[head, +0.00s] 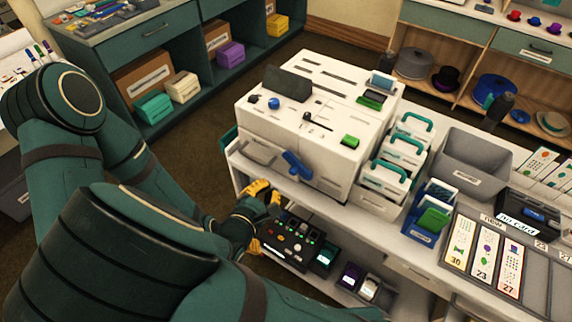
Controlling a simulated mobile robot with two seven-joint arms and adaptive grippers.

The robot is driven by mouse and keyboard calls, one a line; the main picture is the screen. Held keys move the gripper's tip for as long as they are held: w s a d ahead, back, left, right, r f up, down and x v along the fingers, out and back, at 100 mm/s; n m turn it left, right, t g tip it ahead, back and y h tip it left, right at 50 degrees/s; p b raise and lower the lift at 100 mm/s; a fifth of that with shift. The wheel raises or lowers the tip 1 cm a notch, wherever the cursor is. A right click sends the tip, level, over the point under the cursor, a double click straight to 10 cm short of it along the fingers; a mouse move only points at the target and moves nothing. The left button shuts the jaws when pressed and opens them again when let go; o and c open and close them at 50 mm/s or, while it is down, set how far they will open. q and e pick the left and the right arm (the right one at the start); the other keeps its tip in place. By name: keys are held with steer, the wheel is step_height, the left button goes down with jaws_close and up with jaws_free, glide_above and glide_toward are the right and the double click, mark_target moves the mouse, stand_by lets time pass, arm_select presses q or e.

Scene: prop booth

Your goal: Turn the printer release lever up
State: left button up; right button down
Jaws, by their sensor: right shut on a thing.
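The white printer (282,133) stands on the white counter in the middle of the head view. A blue lever (297,165) sits on its front face, slanting down to the right. It is the likely release lever.
White carriers with teal handles (391,172), a grey bin (470,157) and a blue holder (425,217) crowd the counter to the printer's right. Open floor lies behind, left of the counter.

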mark_target(286, 162)
steer(key=b+x, duration=0.1)
steer(key=x, duration=0.9)
stand_by(0.5)
steer(key=shift+r+m+b, duration=0.25)
steer(key=shift+m+b, duration=0.15)
steer(key=shift+b, duration=0.25)
steer(key=shift+r, duration=0.1)
